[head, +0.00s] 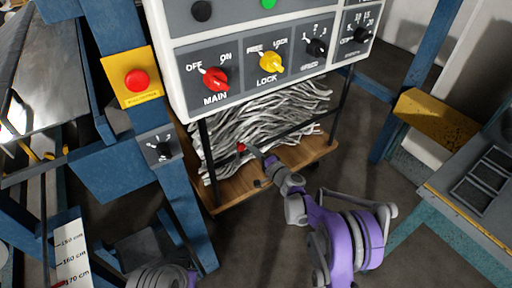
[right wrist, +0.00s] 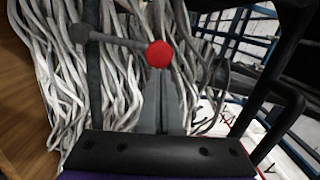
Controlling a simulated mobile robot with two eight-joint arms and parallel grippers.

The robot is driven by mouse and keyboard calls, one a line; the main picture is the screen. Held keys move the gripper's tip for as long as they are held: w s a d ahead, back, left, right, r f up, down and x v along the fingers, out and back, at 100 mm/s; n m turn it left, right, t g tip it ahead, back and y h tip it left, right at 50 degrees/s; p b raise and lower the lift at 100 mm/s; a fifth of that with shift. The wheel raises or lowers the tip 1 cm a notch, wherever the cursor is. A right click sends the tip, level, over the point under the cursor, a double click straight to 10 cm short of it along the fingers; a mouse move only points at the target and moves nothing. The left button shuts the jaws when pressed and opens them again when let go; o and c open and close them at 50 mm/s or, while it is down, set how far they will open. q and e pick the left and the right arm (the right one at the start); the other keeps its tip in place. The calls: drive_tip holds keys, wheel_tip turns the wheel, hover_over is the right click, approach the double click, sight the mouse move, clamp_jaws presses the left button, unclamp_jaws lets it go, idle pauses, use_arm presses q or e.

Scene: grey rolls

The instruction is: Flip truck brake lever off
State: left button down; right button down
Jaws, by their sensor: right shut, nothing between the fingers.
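The brake lever's red ball knob (head: 241,147) shows in front of the pile of grey strands, at the truck's near side. In the right wrist view the red knob (right wrist: 160,54) sits at the right end of a thin grey rod (right wrist: 118,40) that runs left to a dark round pivot. My right gripper (head: 257,154) reaches up from the lower right to just beside the knob. Its fingers (right wrist: 162,100) are shut and empty, with their tips just below the knob in the picture; whether they touch is unclear. My left gripper is not in view.
The truck has a wooden deck (head: 228,193) with grey strands (head: 290,105) piled on it and dark frame bars. A white control panel (head: 180,60) with knobs hangs above. A blue post with a red stop button (head: 137,80) stands left.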

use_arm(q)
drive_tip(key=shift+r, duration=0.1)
use_arm(e)
drive_tip(key=shift+s+a+r, duration=0.1)
drive_tip(key=shift+s+a, duration=0.15)
drive_tip(key=shift+a, duration=0.1)
idle(0.3)
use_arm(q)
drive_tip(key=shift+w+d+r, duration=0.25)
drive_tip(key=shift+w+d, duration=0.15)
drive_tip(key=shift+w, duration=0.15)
use_arm(e)
drive_tip(key=s+d, duration=0.5)
drive_tip(key=d, duration=0.5)
drive_tip(key=shift+s+d+r, duration=0.15)
drive_tip(key=shift+s+r, duration=0.2)
drive_tip(key=shift+r, duration=0.05)
drive_tip(key=shift+r, duration=0.1)
